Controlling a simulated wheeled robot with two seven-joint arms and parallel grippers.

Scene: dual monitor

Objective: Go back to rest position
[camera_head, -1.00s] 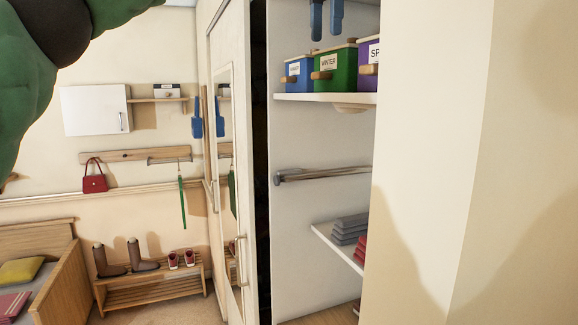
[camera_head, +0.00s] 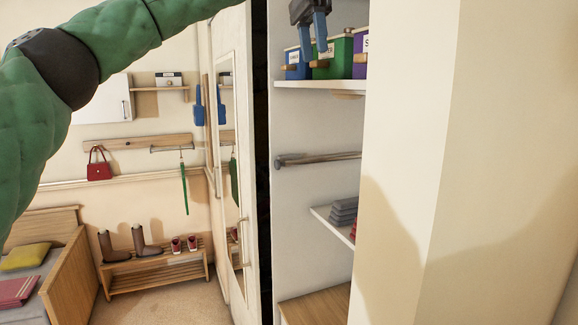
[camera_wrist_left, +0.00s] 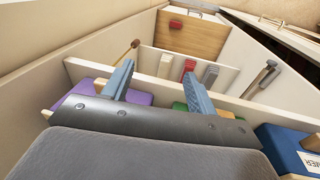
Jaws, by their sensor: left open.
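My left gripper (camera_head: 314,48) hangs from the top of the head view, with two blue fingers pointing down, open and empty. It overlaps the blue box (camera_head: 291,66) and the green box (camera_head: 331,60) on the upper wardrobe shelf; I cannot tell whether it touches them. My green arm crosses the upper left of this view. In the left wrist view the open fingers (camera_wrist_left: 158,70) are apart with nothing between them, above the shelf with parts of the purple box (camera_wrist_left: 88,90) and blue box (camera_wrist_left: 290,150) beside them. My right gripper is not in view.
The upper shelf (camera_head: 320,84), a hanging rod (camera_head: 318,159) and a lower shelf (camera_head: 325,219) with folded clothes sit inside the wardrobe. A mirrored door (camera_head: 230,180) stands to its left, and a pale wall panel (camera_head: 400,170) to its right. Boots (camera_head: 140,243) stand on a bench.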

